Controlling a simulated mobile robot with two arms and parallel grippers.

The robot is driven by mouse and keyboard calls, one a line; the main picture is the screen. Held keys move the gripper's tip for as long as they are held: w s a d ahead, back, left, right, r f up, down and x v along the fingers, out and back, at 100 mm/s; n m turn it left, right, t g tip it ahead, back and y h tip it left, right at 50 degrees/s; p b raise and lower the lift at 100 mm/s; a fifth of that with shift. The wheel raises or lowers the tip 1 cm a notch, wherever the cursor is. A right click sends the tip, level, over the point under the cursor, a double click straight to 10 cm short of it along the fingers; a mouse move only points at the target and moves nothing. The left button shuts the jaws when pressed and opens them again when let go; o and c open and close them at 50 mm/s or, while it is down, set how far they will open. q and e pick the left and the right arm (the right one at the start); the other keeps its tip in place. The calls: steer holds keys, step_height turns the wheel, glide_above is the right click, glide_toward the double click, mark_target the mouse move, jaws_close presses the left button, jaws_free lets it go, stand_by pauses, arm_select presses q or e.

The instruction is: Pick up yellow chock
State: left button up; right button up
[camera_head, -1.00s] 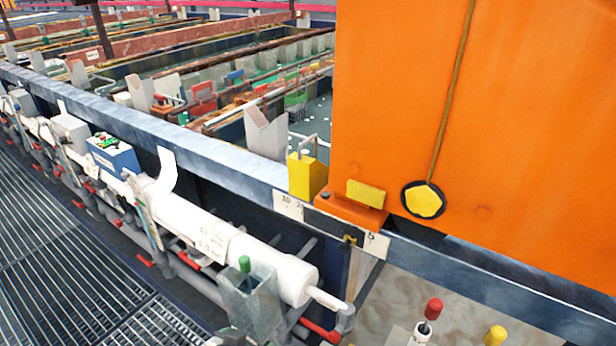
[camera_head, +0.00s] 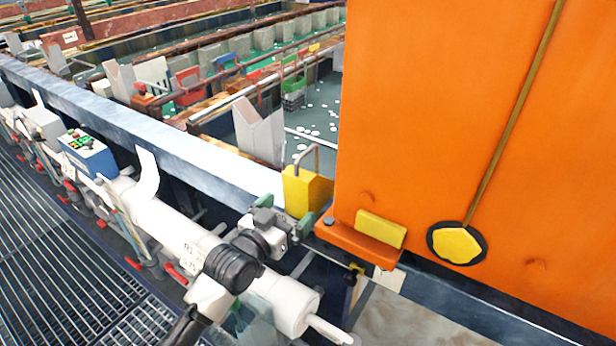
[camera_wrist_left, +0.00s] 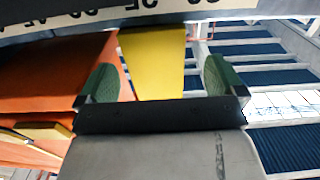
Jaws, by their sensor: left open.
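The yellow chock (camera_head: 303,193) stands upright on the blue-grey rail, with a thin metal loop handle on top. It is beside the large orange panel. My left gripper (camera_head: 293,214) is open, low at the near side of the chock, and covers part of its base. In the left wrist view the chock (camera_wrist_left: 153,62) shows between the two green-padded fingers of my left gripper (camera_wrist_left: 160,80). A gap shows between the chock and the right-hand finger. Contact with the left-hand finger cannot be told. My right gripper is not in view.
The orange panel (camera_head: 440,110) with its ledge (camera_head: 352,243) stands close to the right of the chock. A white pipe (camera_head: 170,222) runs below my left arm. Tanks with racks (camera_head: 262,133) lie behind the rail (camera_head: 170,145). A blue control box (camera_head: 90,155) is at left.

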mark_target(297, 202)
arm_select(q)
steer(key=shift+w+d+r, duration=0.2)
steer(key=shift+w+d, duration=0.15)
steer(key=shift+w, duration=0.05)
steer(key=shift+d+r, duration=0.2)
steer(key=shift+d, duration=0.05)
steer(key=shift+w+d+r+p, duration=0.35)
steer(key=shift+w+d+p, duration=0.25)
steer(key=shift+p, duration=0.1)
steer(key=x, duration=0.2)
steer(key=shift+w+f, duration=0.25)
steer(key=shift+w, duration=0.1)
steer(key=shift+w+d, duration=0.2)
steer(key=shift+w, duration=0.1)
steer(key=shift+d, duration=0.1)
steer(key=c, duration=1.4)
steer(key=shift+o, duration=0.2)
steer(key=shift+r, duration=0.15)
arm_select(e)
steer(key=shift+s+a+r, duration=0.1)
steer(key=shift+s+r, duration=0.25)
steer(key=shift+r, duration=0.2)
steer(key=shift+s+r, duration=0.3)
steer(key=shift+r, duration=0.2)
